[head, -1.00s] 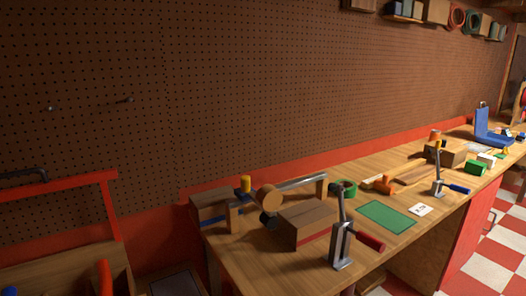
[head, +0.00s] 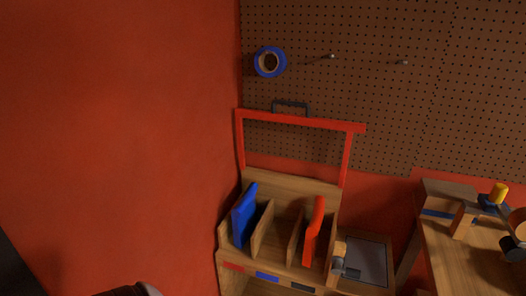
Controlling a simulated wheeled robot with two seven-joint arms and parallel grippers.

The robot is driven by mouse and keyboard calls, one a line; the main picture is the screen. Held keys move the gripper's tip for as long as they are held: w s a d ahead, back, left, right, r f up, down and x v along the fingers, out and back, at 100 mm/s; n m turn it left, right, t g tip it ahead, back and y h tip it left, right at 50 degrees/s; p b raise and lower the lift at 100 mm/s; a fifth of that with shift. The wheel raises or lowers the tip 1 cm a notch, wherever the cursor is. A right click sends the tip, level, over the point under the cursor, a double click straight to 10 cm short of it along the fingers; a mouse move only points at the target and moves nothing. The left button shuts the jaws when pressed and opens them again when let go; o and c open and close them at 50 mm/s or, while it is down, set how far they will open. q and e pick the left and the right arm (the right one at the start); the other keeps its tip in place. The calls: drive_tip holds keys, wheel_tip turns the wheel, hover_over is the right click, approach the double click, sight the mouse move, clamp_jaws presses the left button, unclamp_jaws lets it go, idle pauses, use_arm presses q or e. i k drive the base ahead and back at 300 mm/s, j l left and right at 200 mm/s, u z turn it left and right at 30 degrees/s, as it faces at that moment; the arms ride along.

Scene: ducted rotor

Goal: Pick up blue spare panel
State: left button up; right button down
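The blue panel (head: 243,216) stands upright, slightly tilted, in the left slot of a wooden slotted rack (head: 259,231). A red panel (head: 314,232) stands in a slot further right in the same rack. Neither gripper shows in the head view, and nothing is seen touching the blue panel.
A red frame (head: 304,122) with a dark handle (head: 291,106) rises behind the rack. A red wall (head: 120,130) closes the left side. A blue ring (head: 270,61) hangs on the pegboard (head: 370,110). A workbench (head: 455,262) with tools stands at right.

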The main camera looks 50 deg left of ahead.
sight(244, 215)
drive_tip(key=u, duration=1.75)
